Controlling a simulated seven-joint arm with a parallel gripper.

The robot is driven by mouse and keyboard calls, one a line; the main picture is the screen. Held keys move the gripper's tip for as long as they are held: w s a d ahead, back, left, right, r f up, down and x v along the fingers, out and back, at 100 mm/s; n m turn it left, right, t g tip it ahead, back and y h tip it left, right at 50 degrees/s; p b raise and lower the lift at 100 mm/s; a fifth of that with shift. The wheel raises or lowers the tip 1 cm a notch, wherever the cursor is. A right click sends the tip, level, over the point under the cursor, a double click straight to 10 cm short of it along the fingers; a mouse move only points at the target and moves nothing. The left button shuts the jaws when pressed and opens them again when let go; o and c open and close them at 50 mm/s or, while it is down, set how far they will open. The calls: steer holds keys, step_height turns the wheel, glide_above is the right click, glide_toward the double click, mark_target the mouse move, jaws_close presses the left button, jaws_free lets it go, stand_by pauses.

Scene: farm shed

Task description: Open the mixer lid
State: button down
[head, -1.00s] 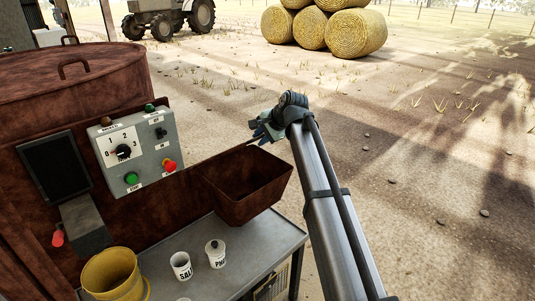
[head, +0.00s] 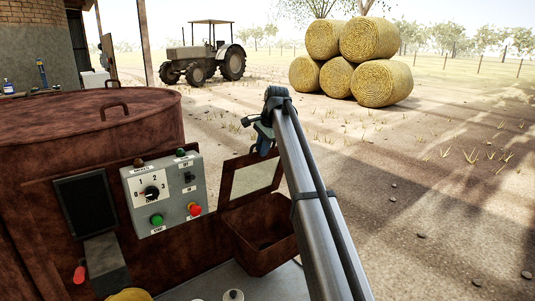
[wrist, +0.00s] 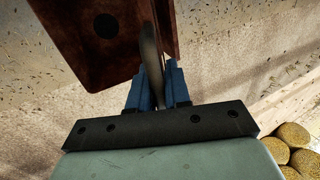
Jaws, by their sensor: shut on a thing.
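The rusty brown mixer stands at the left, with a large round top (head: 85,108) that carries a small bar handle. Low on its right is an open, tapered chute (head: 262,245). A thin framed flap lid (head: 226,182) stands raised above the chute, tilted up. My gripper (head: 263,138) is at the flap's upper edge in the head view. In the wrist view its blue fingers (wrist: 158,88) are shut on a thin grey-brown piece (wrist: 150,50) of the lid, edge or handle, I cannot tell which.
A grey control box (head: 165,190) with a dial and buttons is left of the flap. White cups (head: 233,295) and a yellow bucket (head: 128,295) show at the bottom edge. A tractor (head: 203,55) and hay bales (head: 355,60) are far off.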

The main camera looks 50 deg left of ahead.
steer(key=shift+a, duration=0.3)
steer(key=c, duration=1.2)
jaws_free()
steer(key=shift+r, duration=0.1)
steer(key=shift+o, duration=0.2)
steer(key=v, duration=1.3)
steer(key=shift+d+r, duration=0.15)
steer(key=shift+r, duration=0.2)
